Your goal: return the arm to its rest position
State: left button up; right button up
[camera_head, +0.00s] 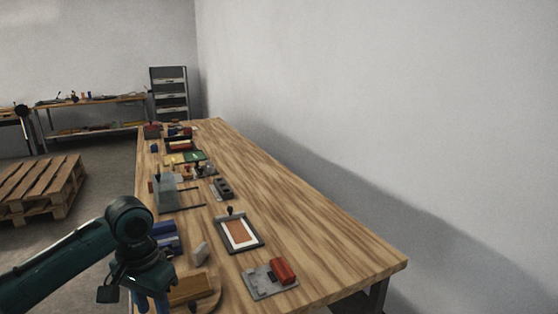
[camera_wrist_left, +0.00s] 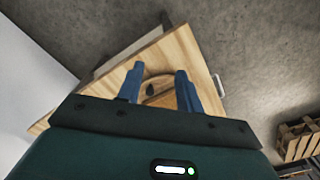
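My left arm comes in from the lower left in the head view. Its gripper (camera_head: 151,305) points down beside the near left end of the wooden workbench (camera_head: 330,245). The left wrist view shows the same gripper (camera_wrist_left: 159,72) with its two blue fingers apart and nothing seen held between them. How high the fingertips are above the bench I cannot tell. My right gripper is in neither view.
Near my left gripper stand a blue item (camera_head: 166,238), a brown wooden block (camera_head: 190,289) and a framed panel (camera_head: 239,232). A grey plate with a red block (camera_head: 283,270) lies farther right. The bench's right side is bare. A pallet (camera_head: 40,187) lies on the floor.

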pick_arm(q)
jog(key=s+d+f+m+t+h, duration=0.1)
jog(key=s+d+f+t+h, duration=0.15)
jog(key=d+f, duration=0.5)
jog(key=s+d+f+t+h, duration=0.2)
jog(key=s+d+f+h, duration=0.1)
jog(key=d+f, duration=0.45)
jog(key=s+a+f+n+t+y, duration=0.1)
jog(key=s+a+f+t, duration=0.1)
jog(key=s, duration=0.4)
jog(key=s+a+f+t+y, duration=0.1)
jog(key=s+a+f+t, duration=0.2)
jog(key=s, duration=0.3)
jog(key=shift+s+a+f+n+t+p, duration=0.3)
jog(key=shift+n+t, duration=0.1)
jog(key=shift+t, duration=0.15)
